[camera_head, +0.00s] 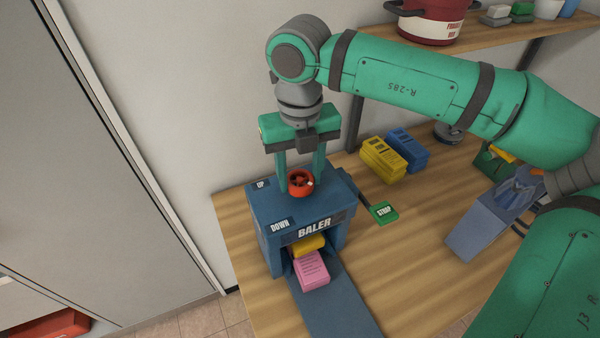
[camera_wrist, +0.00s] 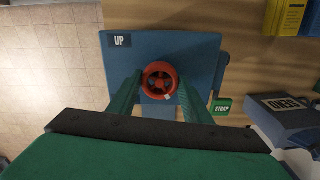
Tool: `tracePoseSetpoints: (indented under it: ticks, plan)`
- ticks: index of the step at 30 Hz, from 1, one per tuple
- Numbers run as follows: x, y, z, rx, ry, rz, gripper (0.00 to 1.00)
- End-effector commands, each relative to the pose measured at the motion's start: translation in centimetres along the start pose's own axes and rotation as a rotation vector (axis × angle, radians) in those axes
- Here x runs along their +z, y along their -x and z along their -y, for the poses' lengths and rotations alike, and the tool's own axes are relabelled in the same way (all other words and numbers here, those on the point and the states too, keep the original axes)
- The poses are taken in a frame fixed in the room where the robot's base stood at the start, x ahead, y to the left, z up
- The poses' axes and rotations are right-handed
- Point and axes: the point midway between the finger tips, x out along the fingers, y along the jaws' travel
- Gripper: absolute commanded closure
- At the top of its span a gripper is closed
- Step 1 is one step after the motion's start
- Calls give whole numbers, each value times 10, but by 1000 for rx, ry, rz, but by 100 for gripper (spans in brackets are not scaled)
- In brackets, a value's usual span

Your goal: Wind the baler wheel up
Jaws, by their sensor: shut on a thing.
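The baler (camera_head: 300,215) is a blue box on the wooden table with labels UP (camera_head: 261,185), DOWN (camera_head: 280,224) and BALER. The red baler wheel (camera_head: 301,182) sits on its top; it also shows in the wrist view (camera_wrist: 160,80) with a small white mark at its lower right rim. My gripper (camera_head: 300,185) points straight down over the baler with its two green fingers on either side of the wheel, shut on it. A yellow bundle (camera_head: 307,245) and a pink bundle (camera_head: 311,270) lie in the baler's front opening.
A green STRAP block (camera_head: 383,212) lies right of the baler. Yellow (camera_head: 382,159) and blue (camera_head: 407,150) bundles stand behind it. A blue SEND device (camera_head: 494,217) is at the right. A shelf with a red pot (camera_head: 430,22) hangs above. A grey door is at the left.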

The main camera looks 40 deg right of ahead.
Motion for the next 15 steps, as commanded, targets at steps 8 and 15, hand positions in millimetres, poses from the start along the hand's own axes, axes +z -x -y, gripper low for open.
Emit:
tracePoseSetpoints:
  ticks: [8,15]
  plan:
    - [-1,0,0,-1,264,-2,78]
    - [-1,0,0,-1,491,-2,78]
